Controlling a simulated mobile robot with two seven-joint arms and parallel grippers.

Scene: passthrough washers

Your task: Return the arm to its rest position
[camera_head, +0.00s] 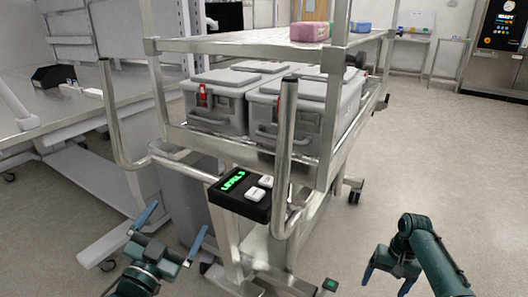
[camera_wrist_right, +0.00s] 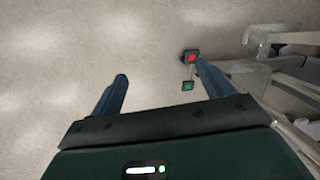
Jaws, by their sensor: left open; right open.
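My left gripper (camera_head: 170,233) is at the lower left of the head view, open and empty, in front of the steel cart. Its two blue fingers stand wide apart. My right gripper (camera_head: 388,283) is at the lower right of the head view, right of the cart, pointing down.
The steel cart (camera_head: 240,47) carries grey lidded boxes (camera_head: 215,98), a pink box (camera_head: 309,31) and a black panel with green text (camera_head: 239,195). Small red and green pedals (camera_wrist_right: 191,57) are near the floor. A work table (camera_head: 55,100) stands left.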

